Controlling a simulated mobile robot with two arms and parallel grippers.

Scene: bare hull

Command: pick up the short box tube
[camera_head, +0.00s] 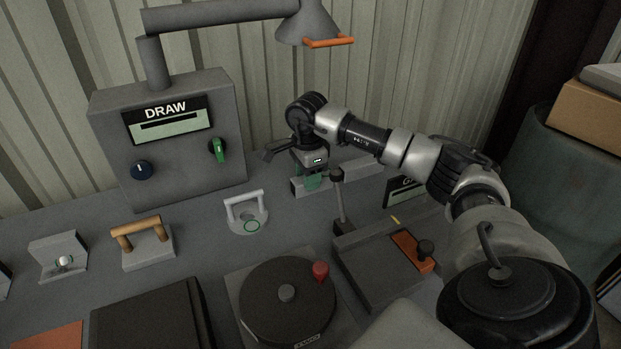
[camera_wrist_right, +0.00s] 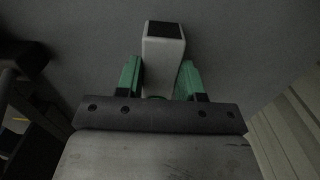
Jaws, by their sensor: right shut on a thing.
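The short box tube (camera_wrist_right: 163,52) is a pale, square-section piece with a dark end, seen in the right wrist view. It sits between the two green fingers of my right gripper (camera_wrist_right: 160,84), which is shut on it. In the head view my right gripper (camera_head: 313,181) points down at the back of the bench, and a pale grey box-shaped piece (camera_head: 297,188) shows beside its fingers. Part of the tube is hidden by the gripper. I cannot tell whether it touches the bench. My left gripper is not in view.
A grey DRAW panel box (camera_head: 222,108) stands at the back left. A lever (camera_head: 338,190) rises just right of the gripper. A round dial with a red knob (camera_head: 285,297), a white-handled piece (camera_head: 246,214) and a wooden handle (camera_head: 138,228) are in front. The corrugated wall is close behind.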

